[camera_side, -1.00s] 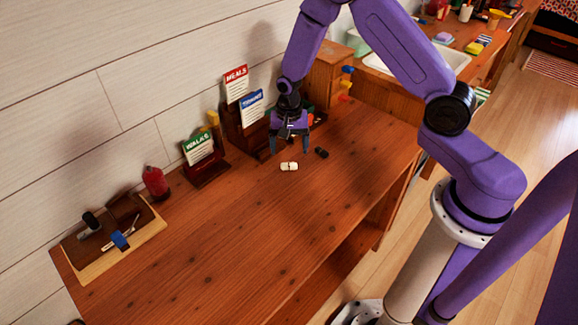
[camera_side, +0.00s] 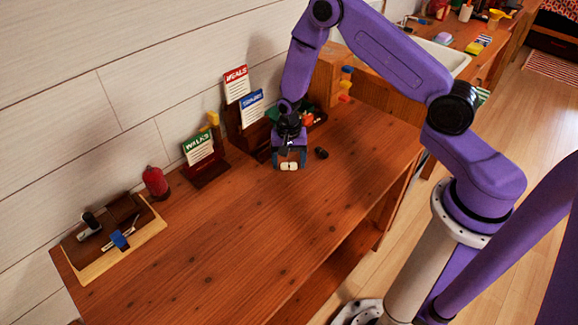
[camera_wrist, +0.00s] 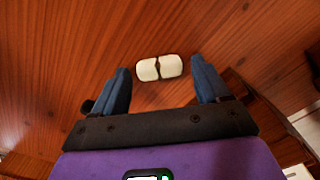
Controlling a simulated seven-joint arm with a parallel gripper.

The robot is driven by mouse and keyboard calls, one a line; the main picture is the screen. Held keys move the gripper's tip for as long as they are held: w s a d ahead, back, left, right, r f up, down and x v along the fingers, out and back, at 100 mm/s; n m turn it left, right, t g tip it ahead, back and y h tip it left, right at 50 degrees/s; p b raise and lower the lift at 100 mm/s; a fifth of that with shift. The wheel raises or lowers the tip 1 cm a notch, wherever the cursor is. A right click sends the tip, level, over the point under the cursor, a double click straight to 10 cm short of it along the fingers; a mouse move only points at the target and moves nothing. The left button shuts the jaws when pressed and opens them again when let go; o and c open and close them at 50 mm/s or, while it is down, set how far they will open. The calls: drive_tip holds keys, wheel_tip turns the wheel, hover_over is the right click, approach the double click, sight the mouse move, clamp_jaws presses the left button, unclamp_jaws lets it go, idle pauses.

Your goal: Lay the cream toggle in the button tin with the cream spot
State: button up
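The cream toggle (camera_side: 289,167) lies on the wooden desk; in the wrist view it is a pale, rounded piece (camera_wrist: 147,69) with a dark band across its middle. My gripper (camera_side: 289,163) is low over the desk, its fingers open on either side of the toggle. In the wrist view my gripper (camera_wrist: 161,68) shows gaps between both blue-grey fingers and the toggle. I cannot make out a button tin with a cream spot in either view.
A small black piece (camera_side: 321,153) lies close right of my gripper. Behind stand card holders with a green card (camera_side: 198,149), a blue card (camera_side: 252,108) and a red card (camera_side: 236,83). A red bottle (camera_side: 155,183) and a tray (camera_side: 88,273) are left. The front desk is clear.

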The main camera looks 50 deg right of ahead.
drive_tip(key=c, duration=0.9)
